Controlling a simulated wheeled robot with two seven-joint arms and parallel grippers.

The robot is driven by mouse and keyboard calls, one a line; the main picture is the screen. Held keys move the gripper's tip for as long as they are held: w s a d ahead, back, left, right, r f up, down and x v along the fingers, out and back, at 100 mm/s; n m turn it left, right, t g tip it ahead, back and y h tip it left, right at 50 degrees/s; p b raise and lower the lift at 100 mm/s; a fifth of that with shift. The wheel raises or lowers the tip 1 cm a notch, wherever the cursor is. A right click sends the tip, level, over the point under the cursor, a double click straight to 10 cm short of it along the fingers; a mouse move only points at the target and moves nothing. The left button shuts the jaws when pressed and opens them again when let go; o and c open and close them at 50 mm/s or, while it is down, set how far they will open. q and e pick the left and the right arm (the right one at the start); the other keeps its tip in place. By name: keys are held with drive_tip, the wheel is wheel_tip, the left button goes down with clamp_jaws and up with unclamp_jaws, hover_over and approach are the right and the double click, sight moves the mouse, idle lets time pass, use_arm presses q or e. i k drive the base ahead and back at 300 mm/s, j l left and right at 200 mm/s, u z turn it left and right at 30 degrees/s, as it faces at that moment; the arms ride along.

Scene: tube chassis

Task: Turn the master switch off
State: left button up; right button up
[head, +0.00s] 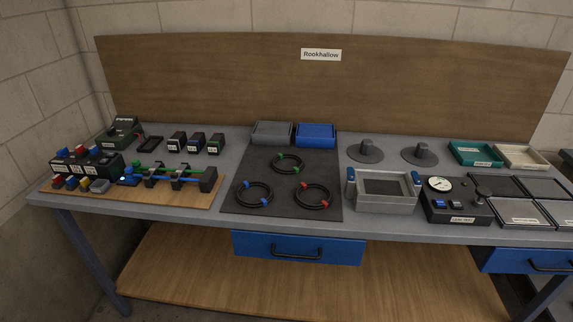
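No part in the head view is readably labelled as the master switch. A dark green box (120,133) with a small label and a dark top stands at the back left of the bench; its switch position is too small to tell. A black unit (458,205) at the right carries a round white gauge (440,184), a blue button (440,203), a darker button beside it and a black round knob (484,191). A small blue-white light (123,180) glows on the tube assembly (165,177) at the left. Neither of my grippers is in view.
A wooden board (120,195) carries the tube assembly. Black boxes (88,165) stand behind its left end. A dark mat (282,187) holds three black rings. A grey tray fixture (386,190) stands right of the mat. Blue drawers (299,248) hang below the bench edge.

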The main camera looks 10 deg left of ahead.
sight(63, 152)
drive_tip(key=u, duration=1.45)
